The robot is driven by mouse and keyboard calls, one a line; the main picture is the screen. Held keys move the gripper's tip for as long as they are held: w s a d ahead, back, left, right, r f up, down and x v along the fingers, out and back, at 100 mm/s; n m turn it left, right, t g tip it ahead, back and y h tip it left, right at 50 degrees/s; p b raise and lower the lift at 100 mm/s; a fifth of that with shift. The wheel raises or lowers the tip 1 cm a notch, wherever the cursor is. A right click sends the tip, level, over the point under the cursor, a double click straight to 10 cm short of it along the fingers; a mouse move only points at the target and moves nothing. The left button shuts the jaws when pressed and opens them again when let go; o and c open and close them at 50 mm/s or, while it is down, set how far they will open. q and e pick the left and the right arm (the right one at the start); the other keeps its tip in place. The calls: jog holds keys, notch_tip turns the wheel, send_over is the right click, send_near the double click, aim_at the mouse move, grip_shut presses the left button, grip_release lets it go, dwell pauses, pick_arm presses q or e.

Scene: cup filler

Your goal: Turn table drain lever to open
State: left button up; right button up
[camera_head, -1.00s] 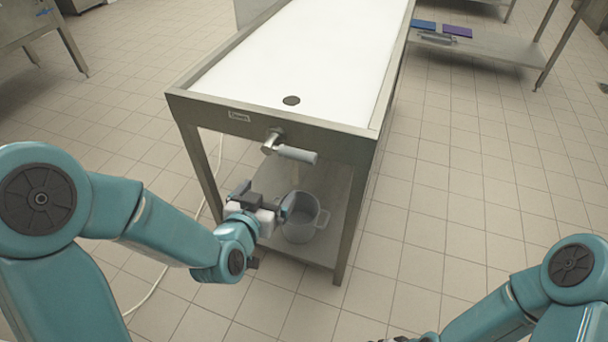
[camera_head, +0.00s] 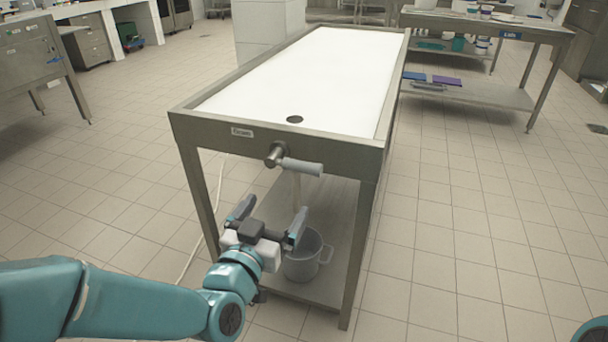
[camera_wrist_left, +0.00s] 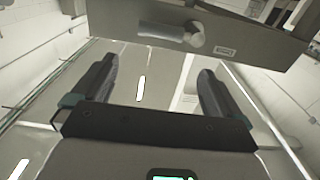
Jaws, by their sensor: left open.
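The drain lever (camera_head: 302,166) is a grey handle on a metal valve fitting at the front of the table (camera_head: 340,150). It points sideways to the right in the head view, roughly along the table's front edge. The lever also shows in the left wrist view (camera_wrist_left: 160,31), beyond the fingers. My left gripper (camera_head: 271,213) is open and empty, below and in front of the lever, apart from it. Its two spread fingers show in the left wrist view (camera_wrist_left: 158,69). My right gripper is out of view; only a bit of its arm shows at the bottom right corner.
A grey bucket (camera_head: 302,262) stands on the table's lower shelf (camera_head: 335,225), partly behind my left gripper. A dark drain hole (camera_head: 295,119) is in the white tabletop (camera_head: 310,75). Another metal table (camera_head: 480,92) stands at the right. The tiled floor around is clear.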

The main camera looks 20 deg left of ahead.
aim_at(301, 168)
pick_arm(q)
jog(key=w+p, duration=0.2)
jog(key=w, duration=0.3)
jog(key=w+p, duration=0.3)
jog(key=w, duration=0.2)
jog(key=w+p, duration=0.3)
jog(key=w, duration=0.3)
jog(key=shift+d, duration=0.25)
jog(key=shift+w, duration=0.1)
jog(key=c, duration=1.2)
